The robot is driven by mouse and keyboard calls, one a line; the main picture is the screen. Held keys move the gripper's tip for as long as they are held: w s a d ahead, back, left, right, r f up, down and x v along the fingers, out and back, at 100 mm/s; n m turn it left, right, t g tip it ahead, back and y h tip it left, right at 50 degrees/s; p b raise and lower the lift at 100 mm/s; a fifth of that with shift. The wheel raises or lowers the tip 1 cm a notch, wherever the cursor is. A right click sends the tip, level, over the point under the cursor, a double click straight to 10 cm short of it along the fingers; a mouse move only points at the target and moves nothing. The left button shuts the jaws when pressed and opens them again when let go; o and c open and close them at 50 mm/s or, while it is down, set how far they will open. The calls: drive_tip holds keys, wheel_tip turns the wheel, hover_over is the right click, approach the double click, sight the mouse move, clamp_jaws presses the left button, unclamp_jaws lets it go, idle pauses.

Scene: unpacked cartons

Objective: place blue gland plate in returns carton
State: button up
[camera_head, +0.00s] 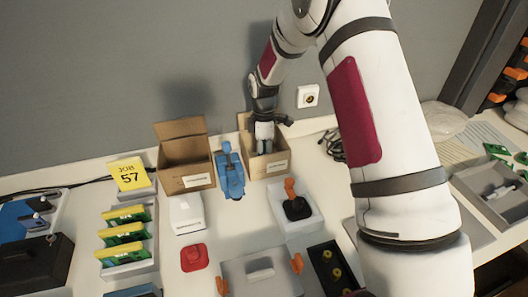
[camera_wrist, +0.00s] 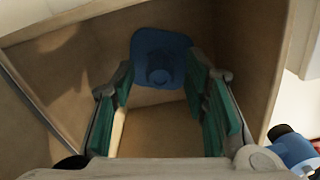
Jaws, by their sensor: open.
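The blue gland plate (camera_wrist: 160,60), a rounded square with a round raised boss, is inside a cardboard carton in the wrist view, at the carton's far end beyond the fingertips. My gripper (camera_wrist: 160,84) is open, with its green-padded fingers apart to either side of the plate's lower part; I see no grip on it. In the head view my gripper (camera_head: 264,142) reaches down into the right-hand carton (camera_head: 269,169), whose front bears a white label too small to read. The plate is hidden there. I cannot tell by label which carton is for returns.
An open carton (camera_head: 192,179) stands to the left, with a blue tool-like object (camera_head: 230,172) between the cartons. A red plate (camera_head: 194,257), a white box (camera_head: 186,214) and a tray with an orange-handled black part (camera_head: 295,205) stand in front. Carton walls surround my fingers closely.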

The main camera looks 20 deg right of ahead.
wheel_tip(320, 180, up, 13)
drive_tip(key=s+r+m, duration=0.3)
drive_tip(key=s+r, duration=0.5)
drive_tip(key=r, duration=0.1)
drive_tip(key=s+r+m+t, duration=0.1)
drive_tip(key=s+r+m, duration=0.3)
drive_tip(key=s, duration=0.7)
drive_tip(key=s+r+m+t, duration=0.1)
drive_tip(key=s+r+m, duration=0.3)
drive_tip(key=s, duration=0.6)
drive_tip(key=s+f+m, duration=0.3)
drive_tip(key=s+m, duration=0.1)
drive_tip(key=s, duration=0.7)
drive_tip(key=shift+d+t, duration=0.15)
drive_tip(key=shift+t, duration=0.15)
drive_tip(key=shift+p, duration=0.3)
wheel_tip(320, 180, up, 8)
drive_tip(key=t+p, duration=0.1)
drive_tip(key=p, duration=0.5)
drive_tip(key=shift+t, duration=0.3)
